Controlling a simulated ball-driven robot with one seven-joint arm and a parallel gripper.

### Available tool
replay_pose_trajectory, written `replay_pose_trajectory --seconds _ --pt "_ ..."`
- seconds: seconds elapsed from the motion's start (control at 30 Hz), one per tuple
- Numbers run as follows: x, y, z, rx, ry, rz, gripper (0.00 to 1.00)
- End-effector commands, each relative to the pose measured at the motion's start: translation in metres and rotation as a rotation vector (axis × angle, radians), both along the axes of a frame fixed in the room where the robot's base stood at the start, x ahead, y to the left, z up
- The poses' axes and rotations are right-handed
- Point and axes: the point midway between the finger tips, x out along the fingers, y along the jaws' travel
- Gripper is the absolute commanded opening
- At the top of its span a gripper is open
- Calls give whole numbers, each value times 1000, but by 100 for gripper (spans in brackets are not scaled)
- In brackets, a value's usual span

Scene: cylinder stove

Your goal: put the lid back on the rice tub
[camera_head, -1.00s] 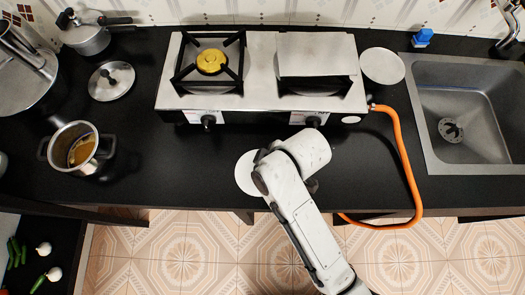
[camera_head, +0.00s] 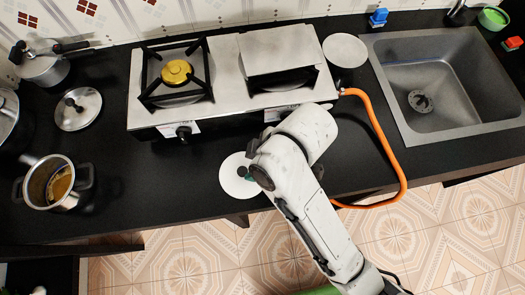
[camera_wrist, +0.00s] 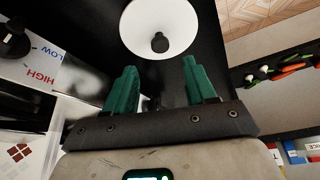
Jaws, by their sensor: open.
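A white round lid with a dark knob (camera_head: 233,187) lies on the black counter near its front edge, below the stove. It also shows in the wrist view (camera_wrist: 160,20), just beyond my fingers. My gripper (camera_wrist: 160,80) is open, with two green fingers apart and nothing between them. In the head view a bit of green finger shows beside the lid; my arm hides the rest. I cannot make out the rice tub for certain; a white item with partly cut-off red lettering (camera_wrist: 312,145) shows at the right edge of the wrist view.
A two-burner stove (camera_head: 235,75) stands behind the lid. An orange hose (camera_head: 385,130) loops down on the right, before the sink (camera_head: 440,85). A white plate (camera_head: 345,50), steel pot lid (camera_head: 78,100) and pot of soup (camera_head: 58,185) stand around. Vegetables (camera_wrist: 285,68) lie lower down.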

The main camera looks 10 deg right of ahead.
Motion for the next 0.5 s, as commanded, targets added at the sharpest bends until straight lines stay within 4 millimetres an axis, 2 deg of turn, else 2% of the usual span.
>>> replay_pose_trajectory --seconds 0.03,0.2,0.5 --pt "-1 -3 10 2 -4 -1 56" --pt "-4 -11 30 1 -1 -1 56" --pt "-7 -15 39 -1 1 0 56"
